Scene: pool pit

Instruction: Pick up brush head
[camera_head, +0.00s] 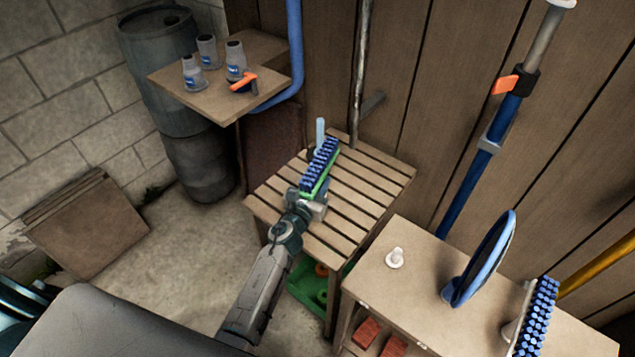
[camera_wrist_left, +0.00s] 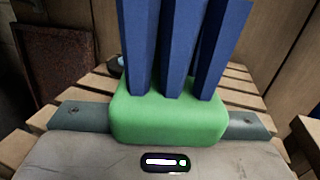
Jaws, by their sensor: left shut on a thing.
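The brush head (camera_head: 321,168) has a green base and rows of blue bristles. In the head view it is over the slatted wooden table, bristles facing up. My left gripper (camera_head: 313,200) is shut on its near end. In the left wrist view the green base of the brush head (camera_wrist_left: 170,118) sits between the two grey fingers of my left gripper (camera_wrist_left: 168,122), with blue bristles rising above it. I cannot tell whether the base still touches the slats. My right gripper is not in view.
The slatted table (camera_head: 377,181) stands against a plank wall. A light blue upright piece (camera_head: 320,132) is behind the brush head. At right, a bench (camera_head: 420,272) holds a white fitting (camera_head: 395,258), a blue-rimmed disc (camera_head: 483,258) and another blue brush (camera_head: 537,315). A shelf (camera_head: 205,95) with bottles is at upper left.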

